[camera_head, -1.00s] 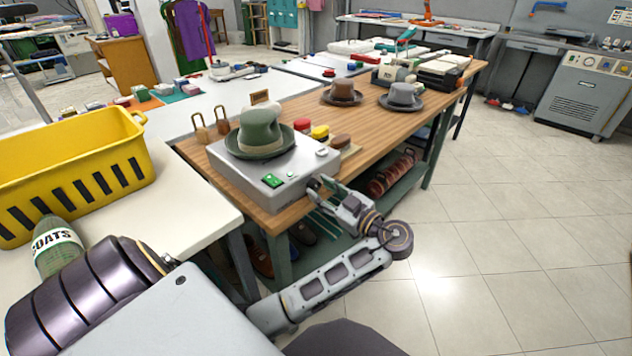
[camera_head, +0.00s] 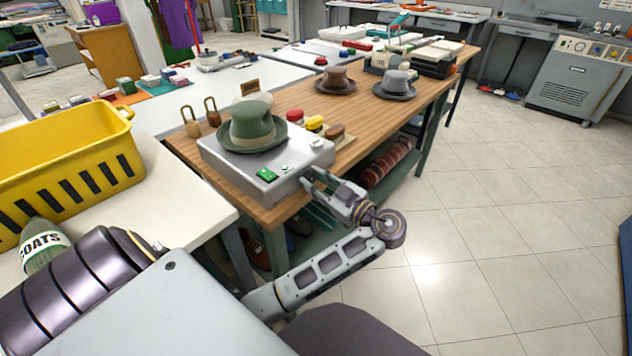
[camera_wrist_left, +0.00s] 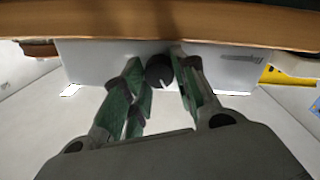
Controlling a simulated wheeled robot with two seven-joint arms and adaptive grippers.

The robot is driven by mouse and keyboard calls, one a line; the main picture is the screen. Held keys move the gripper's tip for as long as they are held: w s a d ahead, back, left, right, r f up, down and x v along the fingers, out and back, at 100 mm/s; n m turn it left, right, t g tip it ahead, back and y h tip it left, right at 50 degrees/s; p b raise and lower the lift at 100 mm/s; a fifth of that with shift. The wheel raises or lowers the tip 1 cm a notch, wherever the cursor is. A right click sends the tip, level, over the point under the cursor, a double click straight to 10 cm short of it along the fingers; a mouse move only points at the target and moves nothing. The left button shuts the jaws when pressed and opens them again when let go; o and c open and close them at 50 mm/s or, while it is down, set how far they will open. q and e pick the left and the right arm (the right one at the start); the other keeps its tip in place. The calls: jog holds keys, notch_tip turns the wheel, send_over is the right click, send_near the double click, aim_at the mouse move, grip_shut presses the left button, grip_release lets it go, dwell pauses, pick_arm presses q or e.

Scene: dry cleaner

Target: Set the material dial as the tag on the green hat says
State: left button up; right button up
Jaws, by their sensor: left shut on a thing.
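The green hat (camera_head: 252,127) sits on the grey steamer box (camera_head: 228,165) on the wooden table. No readable tag shows on it. My left gripper (camera_head: 308,181) is at the front side of the box. In the left wrist view, the black dial (camera_wrist_left: 159,70) with a pale pointer line sits on the box's front face (camera_wrist_left: 100,60). The green-padded fingers (camera_wrist_left: 160,92) are on either side of the dial and shut on it. The dial's markings cannot be read. My right gripper is out of view.
A green switch (camera_head: 267,174) is on the box top. Red and yellow items (camera_head: 314,123) stand behind it. A brown hat (camera_head: 336,80) and a grey hat (camera_head: 395,84) are farther back. A yellow basket (camera_head: 70,165) stands at left. Tiled floor (camera_head: 500,220) is clear at right.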

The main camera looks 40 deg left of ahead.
pick_arm(q)
jog(key=shift+m, duration=0.3)
jog(key=shift+r+m+p, duration=0.1)
jog(key=shift+m+p, duration=1.45)
jog(key=shift+m, duration=0.15)
jog(key=shift+m+p, duration=0.45)
jog(key=shift+m, duration=0.05)
jog(key=shift+w+m, duration=0.1)
jog(key=shift+m, duration=0.3)
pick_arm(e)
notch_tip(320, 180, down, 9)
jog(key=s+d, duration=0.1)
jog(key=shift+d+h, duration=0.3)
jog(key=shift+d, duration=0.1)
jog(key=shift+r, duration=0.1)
pick_arm(q)
jog(key=o, duration=0.8)
